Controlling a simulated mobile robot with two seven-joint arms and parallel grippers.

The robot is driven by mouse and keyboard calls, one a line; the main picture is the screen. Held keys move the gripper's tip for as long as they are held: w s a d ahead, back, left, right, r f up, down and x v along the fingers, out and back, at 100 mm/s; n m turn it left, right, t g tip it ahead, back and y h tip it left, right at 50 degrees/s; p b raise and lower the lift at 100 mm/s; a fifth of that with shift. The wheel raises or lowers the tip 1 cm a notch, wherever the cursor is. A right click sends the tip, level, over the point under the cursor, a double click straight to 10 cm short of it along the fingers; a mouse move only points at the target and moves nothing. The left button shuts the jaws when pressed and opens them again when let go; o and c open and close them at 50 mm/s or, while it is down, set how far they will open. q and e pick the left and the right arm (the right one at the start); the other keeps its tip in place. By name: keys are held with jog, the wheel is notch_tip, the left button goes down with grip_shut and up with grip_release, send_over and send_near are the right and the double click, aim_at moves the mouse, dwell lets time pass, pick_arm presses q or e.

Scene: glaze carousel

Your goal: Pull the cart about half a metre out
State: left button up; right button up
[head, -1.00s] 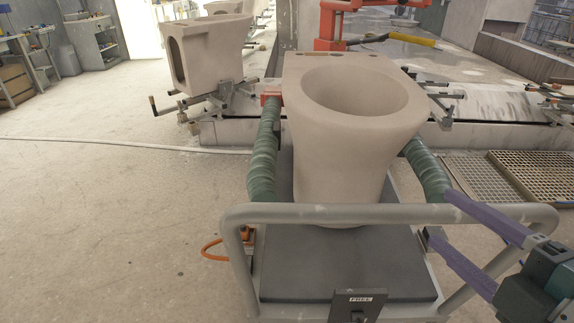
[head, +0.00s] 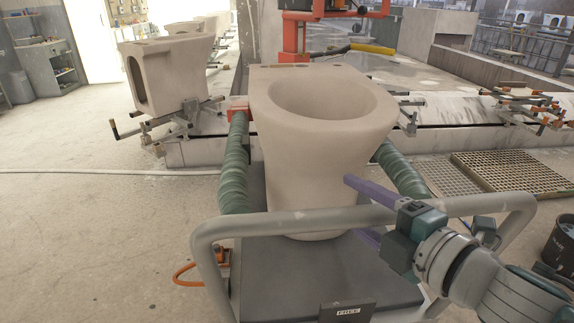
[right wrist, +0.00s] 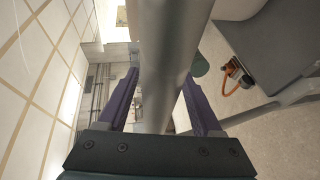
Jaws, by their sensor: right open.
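The cart has a dark grey deck (head: 290,275) and a light grey tubular handle (head: 270,222) across its near side. A large pale unglazed toilet bowl (head: 300,150) stands upright on the deck, between two green wrapped arms (head: 234,165). My right gripper (head: 354,208) is open at the right part of the handle, one purple finger above the bar and one below it. In the right wrist view, the bar (right wrist: 170,60) runs between the open fingers (right wrist: 160,95), with gaps on both sides. My left gripper is out of view.
A small sign reading FREE (head: 347,311) is at the cart's near edge. Behind the cart is a low platform with another bowl (head: 170,78). Grates (head: 510,172) lie on the right and a dark bucket (head: 562,245) stands there. The floor at left is clear.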

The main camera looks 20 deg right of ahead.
jog(key=shift+c, duration=0.4)
grip_shut()
dwell(1.0)
